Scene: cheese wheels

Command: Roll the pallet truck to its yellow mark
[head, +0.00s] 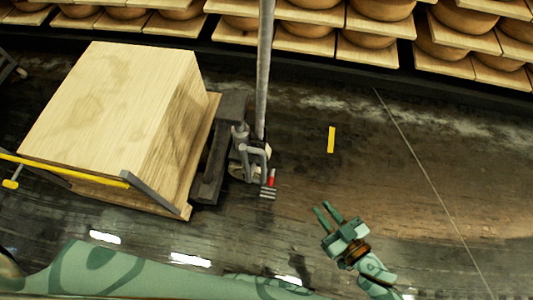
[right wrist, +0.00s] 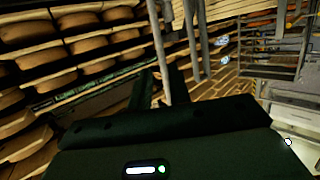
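The pallet truck (head: 207,160) stands at the left of centre in the head view, with a large pale wooden block or crate (head: 115,100) on it. Its grey handle pole (head: 263,70) rises upright from the truck's right end, past the top edge of the picture. The yellow mark (head: 331,139) is a short strip on the floor to the right of the truck, apart from it. My right gripper (head: 327,210) is open and empty, below the mark and right of the truck, touching neither. Its fingers (right wrist: 160,88) stand apart in the right wrist view. My left gripper is out of view.
Shelves of cheese wheels (head: 365,40) line the back. A yellow bar (head: 65,170) crosses the front of the load at left. The dark, wet-looking floor (head: 430,170) right of the mark is clear, with a thin line across it. Grey bars (right wrist: 160,50) hang in the right wrist view.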

